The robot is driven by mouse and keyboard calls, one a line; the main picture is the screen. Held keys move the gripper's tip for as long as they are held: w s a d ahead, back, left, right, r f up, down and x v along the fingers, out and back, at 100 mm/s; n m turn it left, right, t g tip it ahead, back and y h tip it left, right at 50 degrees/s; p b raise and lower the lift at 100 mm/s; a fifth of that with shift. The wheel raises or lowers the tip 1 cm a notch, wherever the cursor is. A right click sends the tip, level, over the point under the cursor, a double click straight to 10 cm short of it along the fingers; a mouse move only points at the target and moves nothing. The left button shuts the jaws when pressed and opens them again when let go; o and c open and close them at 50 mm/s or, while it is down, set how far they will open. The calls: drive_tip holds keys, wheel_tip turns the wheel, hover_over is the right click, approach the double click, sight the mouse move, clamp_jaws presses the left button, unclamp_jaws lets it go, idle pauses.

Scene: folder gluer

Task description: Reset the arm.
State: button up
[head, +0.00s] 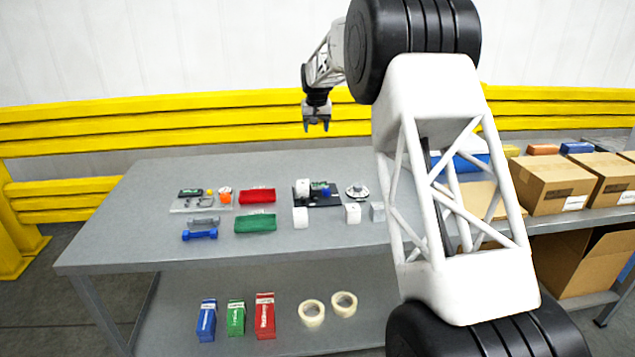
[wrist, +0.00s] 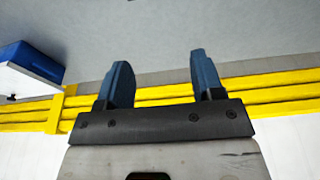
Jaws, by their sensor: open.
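My gripper (head: 316,126) hangs above the back of the grey table (head: 140,240), in front of the yellow rail. It points down, open and empty, well clear of everything on the table. In the wrist view its two dark blue fingers (wrist: 160,85) stand apart with nothing between them. My white arm link covers part of the table's right side in the head view.
Cardboard boxes (head: 550,186) stand at right. A yellow rail (head: 180,118) runs behind. The table's left end is bare.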

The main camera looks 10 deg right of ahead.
idle(0.5)
drive_tip(key=s+d+r, duration=0.1)
drive_tip(key=s+r, duration=0.3)
drive_tip(key=s, duration=0.8)
drive_tip(key=s+d+r, duration=0.1)
drive_tip(key=s+r, duration=0.2)
drive_tip(key=s, duration=0.8)
drive_tip(key=s+d+r, duration=0.1)
drive_tip(key=s+r, duration=0.3)
drive_tip(key=s, duration=0.8)
drive_tip(key=s+f, duration=0.3)
drive_tip(key=s, duration=0.9)
drive_tip(key=s+d+f, duration=0.1)
drive_tip(key=s+f, duration=0.3)
drive_tip(key=s, duration=0.9)
drive_tip(key=s+d+f, duration=0.1)
drive_tip(key=s+f, duration=0.3)
drive_tip(key=s, duration=0.9)
drive_tip(key=shift+f, duration=0.1)
